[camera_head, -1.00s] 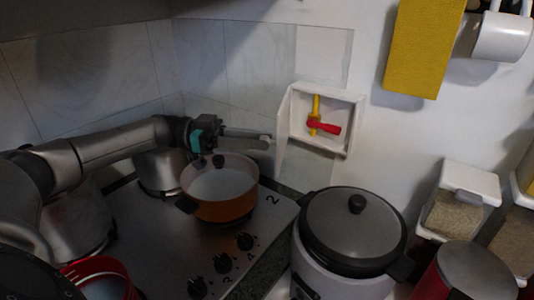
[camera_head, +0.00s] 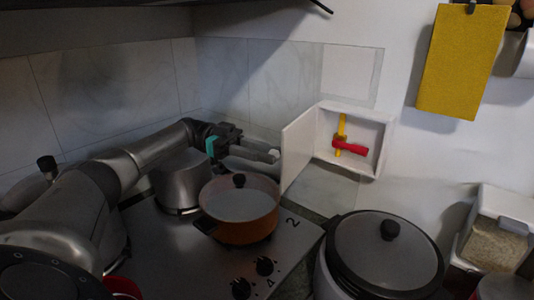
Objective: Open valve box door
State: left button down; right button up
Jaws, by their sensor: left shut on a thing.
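The white valve box (camera_head: 380,150) is on the wall at centre right. Its door (camera_head: 298,148) stands open, swung out to the left. Inside, a yellow pipe (camera_head: 342,127) and a red valve handle (camera_head: 350,148) show. My left gripper (camera_head: 273,155) is at the outer face of the door, close to its left edge, shut on what seems to be the door's small pale handle. The grip itself is small and dim. My right gripper is not in view.
An orange pot (camera_head: 240,229) with a glass lid stands on the stove (camera_head: 200,262) below my left gripper. A steel pot (camera_head: 180,185) is behind it. A rice cooker (camera_head: 384,250) stands below the box.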

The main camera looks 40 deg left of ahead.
pick_arm(q)
jog(key=c, duration=0.6)
grip_release()
jog(key=shift+c, duration=0.2)
notch_tip(320, 180, up, 20)
jog(key=p, duration=0.4)
